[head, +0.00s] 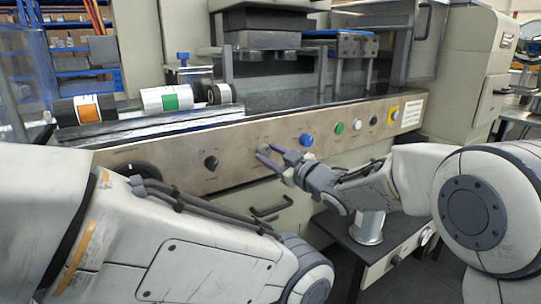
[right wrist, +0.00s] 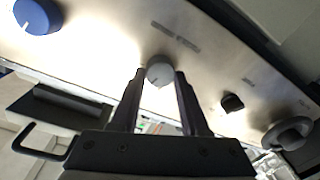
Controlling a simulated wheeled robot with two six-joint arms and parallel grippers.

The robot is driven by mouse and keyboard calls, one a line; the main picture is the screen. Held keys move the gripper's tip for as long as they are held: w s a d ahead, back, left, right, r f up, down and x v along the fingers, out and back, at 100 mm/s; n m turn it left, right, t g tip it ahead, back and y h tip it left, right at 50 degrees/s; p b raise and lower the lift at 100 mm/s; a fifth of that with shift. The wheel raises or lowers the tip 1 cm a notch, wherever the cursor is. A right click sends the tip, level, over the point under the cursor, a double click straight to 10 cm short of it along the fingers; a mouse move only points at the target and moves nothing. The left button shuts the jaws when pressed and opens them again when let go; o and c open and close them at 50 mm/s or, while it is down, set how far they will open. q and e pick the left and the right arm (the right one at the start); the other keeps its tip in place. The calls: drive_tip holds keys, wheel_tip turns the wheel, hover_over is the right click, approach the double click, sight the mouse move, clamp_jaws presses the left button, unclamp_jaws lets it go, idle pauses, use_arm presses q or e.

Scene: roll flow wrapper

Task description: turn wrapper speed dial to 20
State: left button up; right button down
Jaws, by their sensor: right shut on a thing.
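A grey dial (right wrist: 160,72) with a pale pointer line sits on the wrapper's metal front panel (head: 235,157). In the head view the dial (head: 264,149) is partly covered by my fingers. My right gripper (head: 267,158) reaches it from the right. In the right wrist view the fingertips (right wrist: 159,76) stand on both sides of the dial, shut on it. The printing beside the dial is too blurred to read, so its setting cannot be told.
A black dial (head: 211,162) sits left of the grey dial, and a blue knob (head: 306,140) to its right.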

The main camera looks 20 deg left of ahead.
drive_tip(key=n+b, duration=0.1)
drive_tip(key=n, duration=0.3)
drive_tip(key=shift+n+h+b, duration=0.3)
drive_tip(key=n+b, duration=0.2)
drive_tip(key=n, duration=0.2)
drive_tip(key=shift+s+a+f, duration=0.1)
drive_tip(key=n+b, duration=0.4)
drive_tip(key=n, duration=0.1)
drive_tip(key=shift+f+h, duration=0.1)
drive_tip(key=shift+h, duration=0.2)
drive_tip(key=shift+n+t+b, duration=0.4)
drive_tip(key=shift+n+b, duration=1.35)
drive_tip(key=shift+n, duration=0.65)
drive_tip(key=shift+c, duration=2)
unclamp_jaws()
drive_tip(key=shift+s, duration=0.1)
